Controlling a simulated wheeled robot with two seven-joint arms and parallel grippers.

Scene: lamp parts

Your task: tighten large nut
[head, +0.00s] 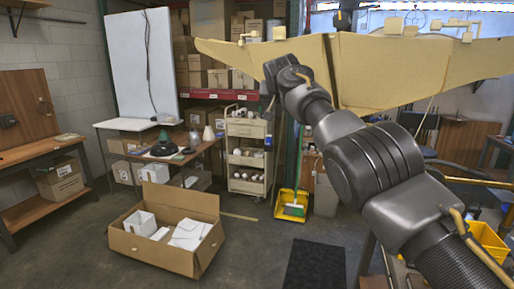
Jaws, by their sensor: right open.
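The large nut cannot be made out in the head view. A dark lamp-like part (164,148) lies on a wooden table in the middle distance. My left gripper is out of view.
An open cardboard box (181,254) with white cartons stands on the floor. A cream shelf cart (247,155) and a yellow dustpan (291,204) stand behind. A wooden workbench (40,148) is at left. A large tan beam-like body (385,66) spans the upper right. Floor at centre is clear.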

